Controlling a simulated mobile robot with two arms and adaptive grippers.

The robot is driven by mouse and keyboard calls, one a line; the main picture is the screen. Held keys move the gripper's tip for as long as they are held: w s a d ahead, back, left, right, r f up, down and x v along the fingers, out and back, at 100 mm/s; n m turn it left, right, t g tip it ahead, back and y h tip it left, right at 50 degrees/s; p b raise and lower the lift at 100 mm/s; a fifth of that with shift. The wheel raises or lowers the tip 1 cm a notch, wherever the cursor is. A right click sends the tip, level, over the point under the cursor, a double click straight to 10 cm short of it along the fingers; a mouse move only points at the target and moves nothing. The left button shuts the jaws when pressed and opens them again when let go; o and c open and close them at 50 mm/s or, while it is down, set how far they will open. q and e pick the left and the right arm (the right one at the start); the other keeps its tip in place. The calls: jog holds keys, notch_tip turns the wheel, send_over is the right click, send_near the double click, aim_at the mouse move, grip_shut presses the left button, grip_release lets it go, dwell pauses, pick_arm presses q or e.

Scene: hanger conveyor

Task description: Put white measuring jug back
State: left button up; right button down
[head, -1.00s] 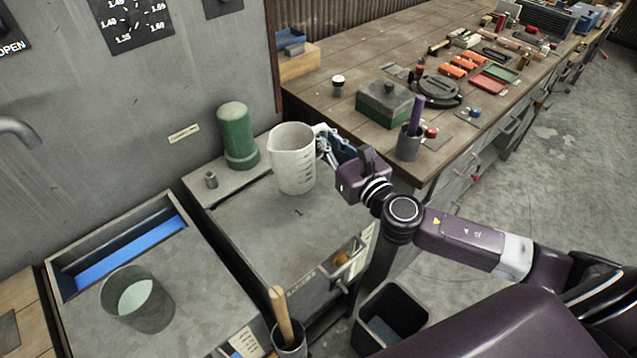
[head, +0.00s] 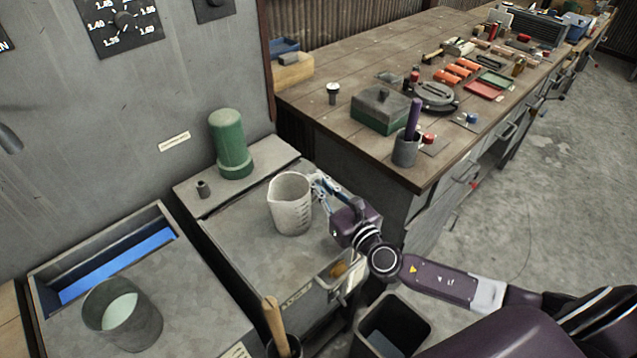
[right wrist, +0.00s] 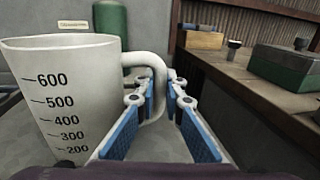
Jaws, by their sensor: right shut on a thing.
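The white measuring jug (head: 291,207) is upright over the grey cabinet top (head: 245,235) in the middle of the head view. I cannot tell whether its base touches the top. My right gripper (head: 322,190) comes from the right and is shut on the jug's handle. In the right wrist view the jug (right wrist: 75,105) fills the left side with its printed scale facing me, and its handle (right wrist: 158,85) sits between the blue finger pads of the gripper (right wrist: 160,100). My left gripper is not in view.
A grey pot of pale liquid (head: 122,315) stands at left. A wooden-handled tool (head: 274,325) sticks up in front. A cluttered workbench (head: 330,125) borders the right.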

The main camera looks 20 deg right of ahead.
jog(key=shift+f, duration=0.15)
jog(key=c, duration=2)
grip_release()
